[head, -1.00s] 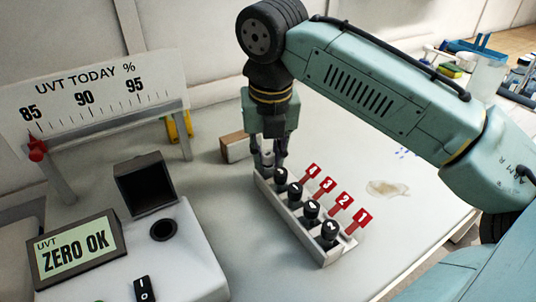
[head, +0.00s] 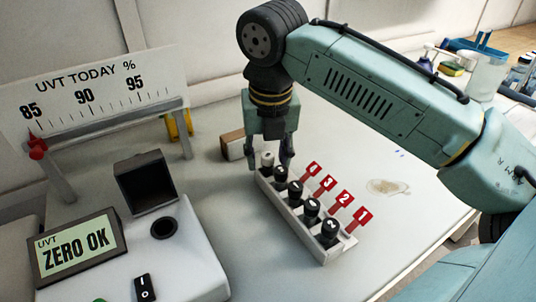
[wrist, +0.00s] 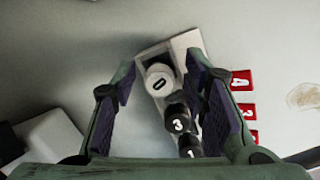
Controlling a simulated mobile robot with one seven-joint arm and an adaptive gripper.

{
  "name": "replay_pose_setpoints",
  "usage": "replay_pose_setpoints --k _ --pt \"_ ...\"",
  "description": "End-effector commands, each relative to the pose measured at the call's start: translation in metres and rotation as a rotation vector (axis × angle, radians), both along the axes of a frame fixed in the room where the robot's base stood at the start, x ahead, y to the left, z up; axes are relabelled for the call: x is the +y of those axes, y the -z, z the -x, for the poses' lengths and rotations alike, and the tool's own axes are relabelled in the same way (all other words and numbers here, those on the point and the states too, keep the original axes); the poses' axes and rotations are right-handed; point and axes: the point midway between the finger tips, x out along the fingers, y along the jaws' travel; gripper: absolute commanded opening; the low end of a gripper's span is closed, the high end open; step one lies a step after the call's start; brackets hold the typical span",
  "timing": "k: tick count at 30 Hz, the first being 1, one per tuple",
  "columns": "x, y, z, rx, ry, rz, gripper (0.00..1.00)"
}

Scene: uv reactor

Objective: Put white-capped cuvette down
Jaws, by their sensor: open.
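The white-capped cuvette (head: 267,158) stands in the far-end slot of the white rack (head: 285,216). In the wrist view its white cap (wrist: 160,80), marked with a dark 0 or D, sits between my fingers. My gripper (head: 270,164) is open around it, with a finger on each side and a visible gap to the cap in the wrist view (wrist: 162,85). Several black-capped cuvettes (head: 312,208) stand in the same rack in a row towards the near end. The cuvette's body is hidden by the rack.
Red numbered tags (head: 346,200) stick up along the rack's right side. A small brown-and-white block (head: 235,146) lies behind the gripper. The UVT meter (head: 76,242) with an open lid (head: 147,184) and round port (head: 164,229) is at left. The bench right of the tags is mostly clear.

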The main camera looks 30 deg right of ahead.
Motion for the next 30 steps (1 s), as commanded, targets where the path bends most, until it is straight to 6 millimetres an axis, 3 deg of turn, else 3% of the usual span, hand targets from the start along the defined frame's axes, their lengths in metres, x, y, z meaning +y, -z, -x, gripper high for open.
replay_pose_setpoints --k 5,16,21,30 --pt "0.000 -0.010 0.000 -0.004 0.000 0.000 0.40" --pt "0.005 -0.087 0.011 -0.002 0.001 0.001 0.40" --pt "0.006 -0.112 0.015 0.002 0.002 0.001 0.40" --pt "0.007 -0.122 0.017 0.001 0.000 0.000 0.40"
